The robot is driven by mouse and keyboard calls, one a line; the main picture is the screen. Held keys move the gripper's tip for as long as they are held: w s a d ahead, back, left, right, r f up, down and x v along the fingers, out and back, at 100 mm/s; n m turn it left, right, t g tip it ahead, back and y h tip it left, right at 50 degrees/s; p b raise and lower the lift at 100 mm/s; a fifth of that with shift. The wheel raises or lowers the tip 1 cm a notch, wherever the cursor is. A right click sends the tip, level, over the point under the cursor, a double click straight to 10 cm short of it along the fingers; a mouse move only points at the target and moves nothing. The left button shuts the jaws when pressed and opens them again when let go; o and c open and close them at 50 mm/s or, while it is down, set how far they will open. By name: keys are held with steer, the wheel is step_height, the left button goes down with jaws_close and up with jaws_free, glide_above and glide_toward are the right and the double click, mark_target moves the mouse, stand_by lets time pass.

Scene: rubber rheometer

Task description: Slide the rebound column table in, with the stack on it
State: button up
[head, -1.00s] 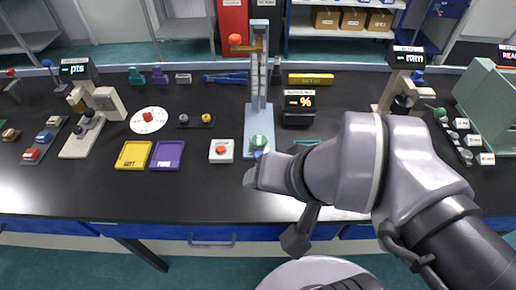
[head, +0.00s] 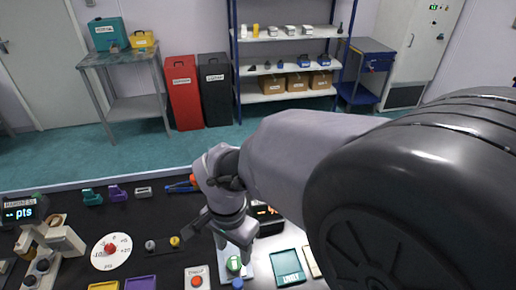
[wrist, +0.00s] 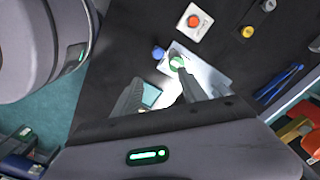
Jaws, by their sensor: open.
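The rebound column's pale base (head: 250,262) stands low in the head view, with its upright hidden behind my arm. A green-topped round piece (head: 233,264), seemingly the stack on the table, sits on it, and a blue knob (head: 238,284) is at its front edge. In the wrist view the base (wrist: 208,76), the green piece (wrist: 177,62) and the blue knob (wrist: 158,53) lie beyond the fingertips. My gripper (wrist: 160,78) is open and empty, and one finger overlaps the green piece in that view. My gripper (head: 215,238) hangs just above and behind the knob; contact cannot be told.
A red-button box (head: 196,281) stands left of the base and a teal tray (head: 288,267) right of it. A dark display (head: 268,220) is partly hidden by my arm. A white dial (head: 112,252) and blue pliers (head: 182,187) lie further left.

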mark_target(238, 282)
steer(key=f+b, duration=0.2)
steer(key=f, duration=0.3)
steer(key=f+b, duration=0.1)
steer(key=f, duration=0.5)
steer(key=f+b, duration=0.2)
steer(key=f, duration=0.3)
steer(key=shift+s+f+b, duration=0.35)
steer(key=shift+f, duration=0.05)
jaws_close()
